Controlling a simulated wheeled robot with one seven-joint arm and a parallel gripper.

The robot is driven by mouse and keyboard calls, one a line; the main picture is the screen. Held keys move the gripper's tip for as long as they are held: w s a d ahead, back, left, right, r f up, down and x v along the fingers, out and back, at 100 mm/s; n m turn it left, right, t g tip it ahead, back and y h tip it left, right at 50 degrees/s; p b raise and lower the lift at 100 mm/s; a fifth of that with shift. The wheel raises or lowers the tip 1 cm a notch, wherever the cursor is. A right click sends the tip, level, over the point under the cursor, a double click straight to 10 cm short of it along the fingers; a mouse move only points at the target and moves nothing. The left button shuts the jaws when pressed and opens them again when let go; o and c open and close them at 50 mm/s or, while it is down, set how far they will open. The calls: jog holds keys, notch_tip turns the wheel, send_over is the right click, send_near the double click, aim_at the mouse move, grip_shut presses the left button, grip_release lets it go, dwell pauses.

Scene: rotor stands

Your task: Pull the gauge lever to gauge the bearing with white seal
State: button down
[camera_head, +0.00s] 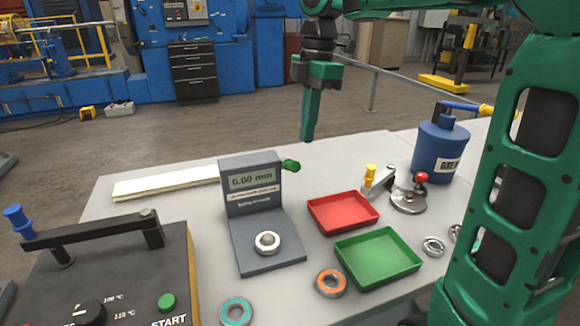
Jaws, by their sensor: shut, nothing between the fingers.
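The grey gauge (252,218) stands on the table with its display reading 0.00 mm. A bearing with a white seal (267,242) sits on the gauge's base plate, around a central post. The gauge lever (290,166) has a green knob and sticks out from the right side of the gauge's head. My gripper (308,138) is shut and empty, pointing down, a little above and to the right of the lever knob in the picture. It appears apart from the lever.
A red tray (343,225) and a green tray (412,255) lie empty right of the gauge. Bearings with orange (331,283) and teal (237,312) seals lie in front. A heater (110,270) stands left, a blue grease can (441,150) right.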

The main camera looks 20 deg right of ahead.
aim_at(288, 165)
jog(key=a+n, duration=0.1)
jog(key=w+r+n, duration=0.1)
jog(key=shift+w+a+n, duration=0.3)
jog(key=shift+a, duration=0.1)
jog(key=shift+s+a+f, duration=0.1)
jog(key=shift+a+f, duration=0.05)
jog(key=shift+f, duration=1.6)
jog(key=shift+a+f, duration=0.15)
jog(key=shift+f, duration=1.7)
notch_tip(288, 165, down, 2)
jog(key=shift+f, duration=0.2)
jog(key=d, duration=0.2)
jog(key=w+d+r, duration=0.1)
jog(key=shift+r, duration=0.1)
